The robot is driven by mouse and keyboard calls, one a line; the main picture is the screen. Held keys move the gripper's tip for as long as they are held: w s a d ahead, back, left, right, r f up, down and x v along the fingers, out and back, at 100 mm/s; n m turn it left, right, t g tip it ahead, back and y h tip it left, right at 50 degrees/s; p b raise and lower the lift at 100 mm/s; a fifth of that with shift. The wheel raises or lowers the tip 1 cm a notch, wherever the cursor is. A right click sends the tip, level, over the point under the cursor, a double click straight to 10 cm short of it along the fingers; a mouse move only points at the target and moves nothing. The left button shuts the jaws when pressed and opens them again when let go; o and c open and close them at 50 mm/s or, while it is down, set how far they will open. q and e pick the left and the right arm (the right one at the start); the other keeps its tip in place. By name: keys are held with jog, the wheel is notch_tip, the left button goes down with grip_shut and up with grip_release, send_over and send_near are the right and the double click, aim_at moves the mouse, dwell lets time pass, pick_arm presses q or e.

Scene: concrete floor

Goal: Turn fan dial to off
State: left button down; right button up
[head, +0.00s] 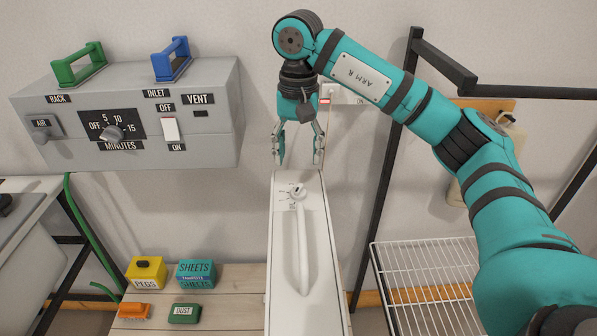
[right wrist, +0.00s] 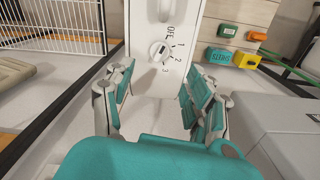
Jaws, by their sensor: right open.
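The fan dial (head: 298,193) is a small round white knob near the far end of the top of a long white appliance (head: 313,285) with a raised handle. In the right wrist view the dial (right wrist: 159,52) has OFF, 1, 2 and 3 printed around it; I cannot tell for sure which mark it points to. My right gripper (head: 298,160) is open and empty, pointing down just beyond the dial and apart from it. In the right wrist view its fingers (right wrist: 160,92) are spread, with the dial ahead between them. My left gripper is not in view.
A grey wall box (head: 215,145) with knobs, a switch and green and blue handles is at the left. Pegs (head: 146,272), sheets (head: 196,272) and smaller boxes lie on a wooden surface. A black frame post (head: 395,150) and white wire rack (head: 430,275) stand at the right.

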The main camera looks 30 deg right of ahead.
jog(key=shift+r, duration=1.7)
